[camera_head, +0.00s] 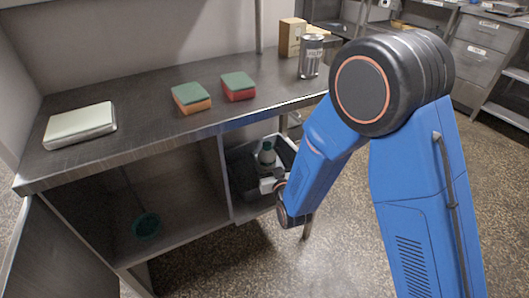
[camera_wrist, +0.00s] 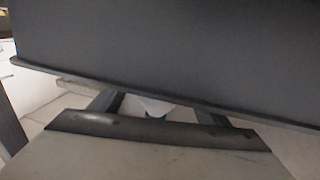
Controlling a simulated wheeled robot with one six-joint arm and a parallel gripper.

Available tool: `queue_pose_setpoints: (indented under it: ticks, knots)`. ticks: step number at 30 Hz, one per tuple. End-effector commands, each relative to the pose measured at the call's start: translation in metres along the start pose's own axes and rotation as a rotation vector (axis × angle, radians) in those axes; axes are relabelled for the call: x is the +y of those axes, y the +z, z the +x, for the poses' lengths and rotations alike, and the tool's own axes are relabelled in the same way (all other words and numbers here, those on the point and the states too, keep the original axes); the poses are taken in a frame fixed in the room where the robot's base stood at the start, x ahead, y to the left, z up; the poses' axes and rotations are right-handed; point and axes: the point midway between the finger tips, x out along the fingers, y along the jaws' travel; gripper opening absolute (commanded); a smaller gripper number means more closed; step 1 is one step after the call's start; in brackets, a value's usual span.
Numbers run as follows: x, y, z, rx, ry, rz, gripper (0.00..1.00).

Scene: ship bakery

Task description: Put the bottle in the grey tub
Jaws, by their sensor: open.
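The bottle (camera_head: 266,157), pale with a dark green cap, stands upright in the right-hand bay under the counter. The grey tub (camera_head: 287,147), with a pale rim and dark inside, is around or just behind it; I cannot tell which. My gripper (camera_head: 270,184) is low at the bay's front, just below the bottle in the picture and partly hidden by my wrist. In the wrist view my gripper (camera_wrist: 158,112) is open, its dark fingers apart, with a small white and green piece, likely the bottle (camera_wrist: 155,107), showing between them. Contact cannot be seen.
The metal counter (camera_head: 150,135) overhangs the bay. Two sponges (camera_head: 238,87) (camera_head: 191,98), a flat pale box (camera_head: 80,125), a can (camera_head: 310,57) and a carton (camera_head: 291,38) stand on it. A divider (camera_head: 224,180) separates the left bay, holding a green round thing (camera_head: 146,225).

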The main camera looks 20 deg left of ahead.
Motion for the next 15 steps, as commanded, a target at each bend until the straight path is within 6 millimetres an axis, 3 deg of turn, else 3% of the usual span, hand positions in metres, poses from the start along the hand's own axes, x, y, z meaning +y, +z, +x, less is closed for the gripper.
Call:
queue_pose_setpoints:
  ticks: [6, 15]
  knots:
    - [-0.001, 0.000, -0.044, -0.001, -0.002, -0.001, 0.69]
    - [-0.001, 0.000, -0.078, 0.001, -0.001, 0.001, 0.69]
